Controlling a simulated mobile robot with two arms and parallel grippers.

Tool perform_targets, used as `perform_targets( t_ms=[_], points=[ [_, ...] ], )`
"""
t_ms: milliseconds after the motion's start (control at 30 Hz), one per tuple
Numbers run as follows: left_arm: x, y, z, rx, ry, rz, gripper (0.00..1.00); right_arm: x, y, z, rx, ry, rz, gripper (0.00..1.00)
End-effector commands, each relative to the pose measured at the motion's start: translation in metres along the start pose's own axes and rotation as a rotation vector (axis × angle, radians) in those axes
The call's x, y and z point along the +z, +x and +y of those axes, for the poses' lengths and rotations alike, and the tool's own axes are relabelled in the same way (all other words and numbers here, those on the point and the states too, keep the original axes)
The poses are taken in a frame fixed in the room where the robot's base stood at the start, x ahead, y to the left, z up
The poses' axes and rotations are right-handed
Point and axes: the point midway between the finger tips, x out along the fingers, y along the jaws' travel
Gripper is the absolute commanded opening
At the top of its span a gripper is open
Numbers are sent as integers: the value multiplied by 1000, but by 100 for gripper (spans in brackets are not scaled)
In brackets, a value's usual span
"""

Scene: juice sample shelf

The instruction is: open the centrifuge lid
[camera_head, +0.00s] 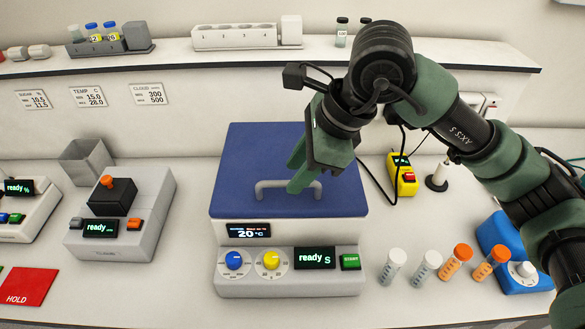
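The centrifuge (230,285) stands in the middle of the bench, a grey box with a display, two knobs and a green START button on its front. Its blue lid (250,165) is down, and a grey bar handle (262,189) sits near the lid's front edge. My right gripper (298,174) comes in from the right, with its green fingers pointing down over the right part of the handle, hiding some of it. I cannot tell whether the fingers touch the handle or how far apart they are. My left gripper is out of view.
Several capped tubes (426,267) stand right of the centrifuge, beside a blue device (520,277). A yellow device (402,175) lies behind them. A grey device (125,225) stands to the left. A shelf (180,58) with racks runs along the back.

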Motion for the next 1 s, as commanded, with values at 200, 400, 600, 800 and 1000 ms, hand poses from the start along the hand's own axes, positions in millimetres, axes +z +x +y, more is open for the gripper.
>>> perform_targets(
  t_ms=[200,400,600,800,1000],
  points=[
    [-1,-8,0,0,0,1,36,0,21,0,1,1,0,34],
    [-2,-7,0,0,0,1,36,0,25,0,0,1,-1,34],
    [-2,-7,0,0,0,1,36,0,24,0,0,0,-1,6],
    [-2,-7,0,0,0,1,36,0,24,0,0,1,0,0],
    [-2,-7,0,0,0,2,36,0,24,0,0,1,0,0]
  ],
)
